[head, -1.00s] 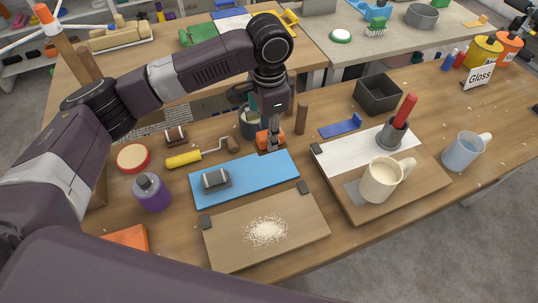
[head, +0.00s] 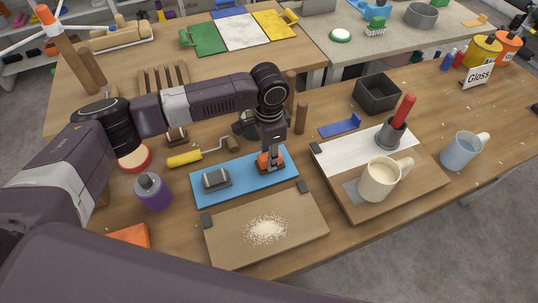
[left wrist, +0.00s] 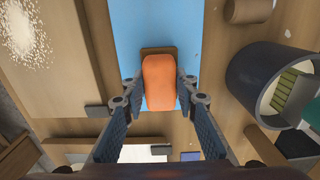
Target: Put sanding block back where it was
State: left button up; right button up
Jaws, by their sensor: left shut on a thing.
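My left gripper (head: 270,168) is shut on an orange-topped sanding block (left wrist: 158,82) with a brown base, which also shows in the head view (head: 265,161). The block is at the right end of the blue board (head: 241,186); the left wrist view shows it over the board's end (left wrist: 155,25). I cannot tell whether it touches the board. A grey block (head: 216,178) sits on the board's left part. My right gripper is not in view.
A wooden board with pale shavings (head: 230,245) lies in front of the blue board. A yellow-handled roller (head: 184,159) lies behind it. A dark pot (left wrist: 240,85) stands close to the gripper. A purple bottle (head: 152,192) is at left, a cream mug (head: 378,180) at right.

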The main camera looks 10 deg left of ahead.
pick_arm(q)
jog(key=o, duration=1)
jog(key=shift+f, duration=0.15)
notch_tip(320, 180, up, 12)
jog(key=b, duration=0.1)
jog(key=shift+r+b, duration=0.2)
jog(key=shift+b, duration=0.2)
